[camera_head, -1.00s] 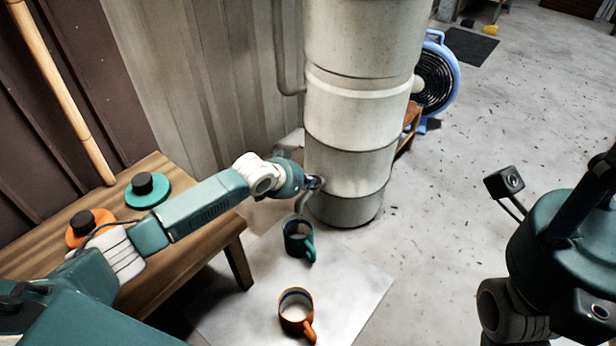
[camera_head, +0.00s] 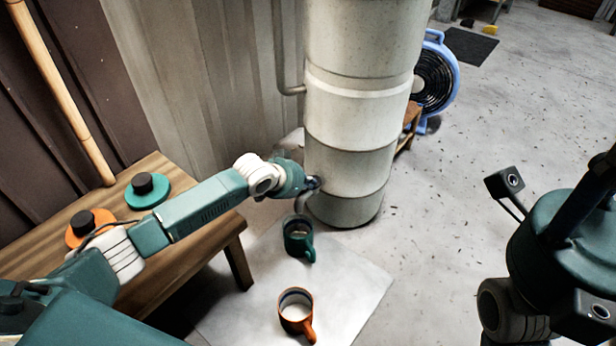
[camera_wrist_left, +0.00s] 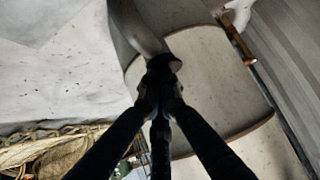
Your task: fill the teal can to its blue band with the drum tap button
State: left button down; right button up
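The teal can (camera_head: 299,243) stands upright on the pale floor sheet, below the bent spout (camera_head: 302,203) at the foot of the tall pale drum (camera_head: 352,110). Its inside is small and partly shaded; I cannot make out its level or band clearly. My left gripper (camera_head: 314,183) is at the drum's side by the tap, above the can. In the left wrist view its dark fingers (camera_wrist_left: 160,92) come together at a dark round knob (camera_wrist_left: 164,62), apparently touching it. They look shut, with nothing held. My right arm is at the right edge; its fingers do not show clearly.
An orange can (camera_head: 297,309) stands upright nearer me on the pale sheet (camera_head: 345,285). A wooden bench (camera_head: 190,262) at left bears a teal disc (camera_head: 160,198) and an orange disc (camera_head: 103,217) with black knobs. A blue fan (camera_head: 437,75) stands behind the drum.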

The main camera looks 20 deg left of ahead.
pick_arm(q)
jog(key=shift+s+d+f, duration=0.1)
jog(key=shift+s+f, duration=0.15)
jog(key=shift+f, duration=0.05)
dwell(0.4)
jog(key=shift+s+r, duration=0.1)
jog(key=shift+s, duration=0.1)
jog(key=v, duration=0.9)
jog(key=shift+s+d, duration=0.2)
jog(key=shift+s, duration=0.1)
